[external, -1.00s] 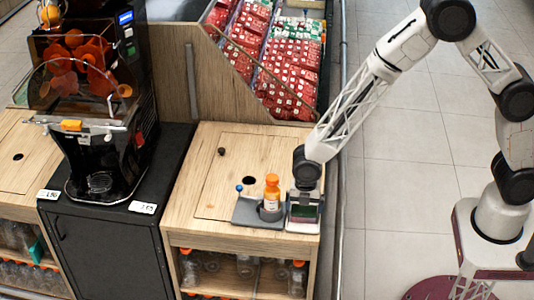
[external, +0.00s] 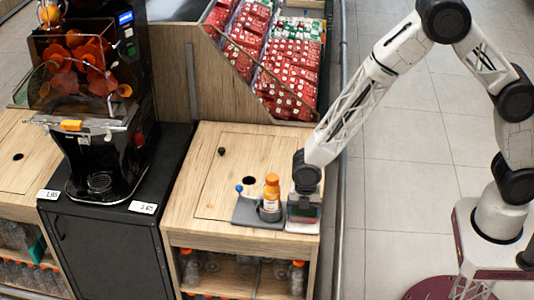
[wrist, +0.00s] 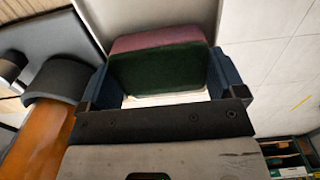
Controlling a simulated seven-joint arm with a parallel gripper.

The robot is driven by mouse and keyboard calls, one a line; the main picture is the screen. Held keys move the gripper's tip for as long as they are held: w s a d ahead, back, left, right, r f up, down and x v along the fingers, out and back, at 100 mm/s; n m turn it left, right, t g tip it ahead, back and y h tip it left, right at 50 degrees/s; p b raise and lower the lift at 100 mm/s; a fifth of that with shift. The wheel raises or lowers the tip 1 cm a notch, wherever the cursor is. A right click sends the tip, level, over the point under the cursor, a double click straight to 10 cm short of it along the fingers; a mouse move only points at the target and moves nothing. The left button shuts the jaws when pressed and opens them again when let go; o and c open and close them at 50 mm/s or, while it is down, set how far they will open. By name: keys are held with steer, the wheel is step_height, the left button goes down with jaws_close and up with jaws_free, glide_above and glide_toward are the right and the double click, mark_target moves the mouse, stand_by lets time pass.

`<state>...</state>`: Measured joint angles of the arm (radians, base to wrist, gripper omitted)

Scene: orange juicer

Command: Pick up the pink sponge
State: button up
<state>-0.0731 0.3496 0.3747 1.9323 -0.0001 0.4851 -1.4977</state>
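The pink sponge (wrist: 158,40) shows in the wrist view, with a pink layer on top and a dark green face (wrist: 160,72) towards the camera. My gripper (wrist: 164,70) has its two dark blue fingers wide apart, one at each side of the sponge. The sponge nearly fills the space between them, and I cannot tell whether the fingers press on it. A pale strip shows between the sponge and my palm. In the external view my gripper (external: 304,213) is low over the right end of the wooden counter and mostly hides the sponge.
An orange-capped bottle (external: 271,196) stands in a grey holder (external: 254,214) just left of my gripper. The wooden counter (external: 205,190) is mostly clear further left. The black juicer (external: 120,150) stands beyond that. The counter's right edge is close to my gripper.

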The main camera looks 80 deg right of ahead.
steer(key=shift+c, duration=0.5)
steer(key=shift+r, duration=0.15)
step_height(320, 180, up, 28)
stand_by(0.6)
stand_by(0.4)
